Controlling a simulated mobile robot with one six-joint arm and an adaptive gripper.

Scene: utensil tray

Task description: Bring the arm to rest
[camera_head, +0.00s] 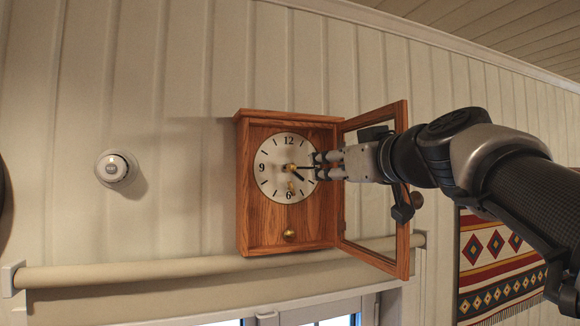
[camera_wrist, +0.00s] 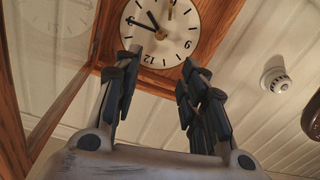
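My gripper (camera_head: 318,166) is in front of the right side of a white clock face (camera_head: 275,165), inside the opening of a wooden wall clock (camera_head: 260,220). In the wrist view my gripper (camera_wrist: 160,62) has its fingers spread apart with nothing between them. The clock face (camera_wrist: 160,30) shows just beyond the fingertips, turned over. I cannot tell whether a fingertip touches the face. The rest of my arm reaches in from the right in the head view.
The clock's glazed door (camera_head: 403,240) stands open to the right, close around my wrist. A brass pendulum bob (camera_head: 289,235) shows below the face. A round white wall device (camera_head: 113,168) is at left. A rolled blind (camera_head: 150,272) runs below; a patterned textile (camera_head: 495,262) hangs right.

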